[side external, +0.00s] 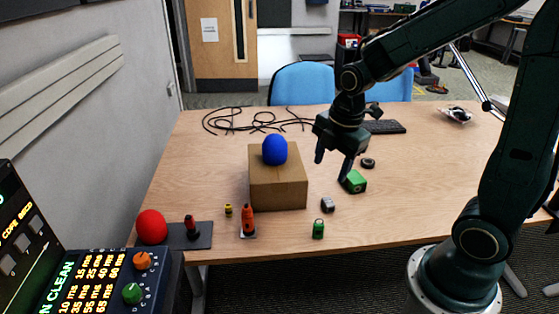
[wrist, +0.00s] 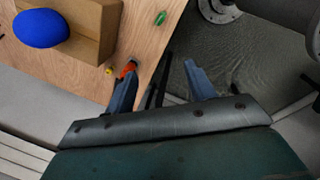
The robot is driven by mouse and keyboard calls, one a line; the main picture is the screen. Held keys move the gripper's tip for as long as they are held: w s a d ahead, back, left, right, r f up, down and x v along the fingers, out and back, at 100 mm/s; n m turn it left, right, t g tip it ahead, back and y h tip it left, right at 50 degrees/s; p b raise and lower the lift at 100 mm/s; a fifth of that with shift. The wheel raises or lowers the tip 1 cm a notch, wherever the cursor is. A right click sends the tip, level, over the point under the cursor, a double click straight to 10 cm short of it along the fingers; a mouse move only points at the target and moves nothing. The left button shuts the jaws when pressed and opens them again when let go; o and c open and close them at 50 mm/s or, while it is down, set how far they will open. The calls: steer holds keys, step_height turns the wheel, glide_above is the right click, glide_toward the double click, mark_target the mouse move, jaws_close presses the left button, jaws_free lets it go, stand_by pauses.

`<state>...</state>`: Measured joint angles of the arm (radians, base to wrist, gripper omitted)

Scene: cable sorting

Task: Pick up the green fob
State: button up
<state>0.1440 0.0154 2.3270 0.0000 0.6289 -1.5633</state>
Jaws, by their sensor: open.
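The green fob (side external: 318,230) looks like a small green cylinder with a ring-like top, standing near the table's front edge. In the wrist view it appears as a small green shape (wrist: 161,18) at the top, beyond my fingertips. A second green thing, a boxy block with a dark side (side external: 356,182), lies farther back to the right. My gripper (side external: 331,168) is open and empty, pointing down, behind the fob in the picture and just left of the block. In the wrist view the gripper's fingers (wrist: 158,78) are spread apart. Its height above the table is hard to tell.
A cardboard box (side external: 278,188) with a blue ball (side external: 275,150) stands left of my gripper. A small grey-black item (side external: 327,204) lies behind the fob. An orange bottle-like item (side external: 248,222), a yellow piece (side external: 228,210) and a red ball (side external: 151,227) are left. Black cables (side external: 255,122) lie behind.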

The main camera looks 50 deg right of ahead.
steer(key=w+d+f+n+g, duration=0.2)
steer(key=w+d+f+n, duration=0.1)
steer(key=f+n, duration=0.5)
step_height(320, 180, down, 3)
steer(key=shift+f+n, duration=0.15)
steer(key=shift+n, duration=0.25)
glide_above(319, 224)
step_height(319, 224, down, 8)
steer(key=shift+s+a+r, duration=0.15)
steer(key=shift+r, duration=0.1)
steer(key=shift+f, duration=0.5)
steer(key=shift+f, duration=0.1)
steer(key=shift+f, duration=2.5)
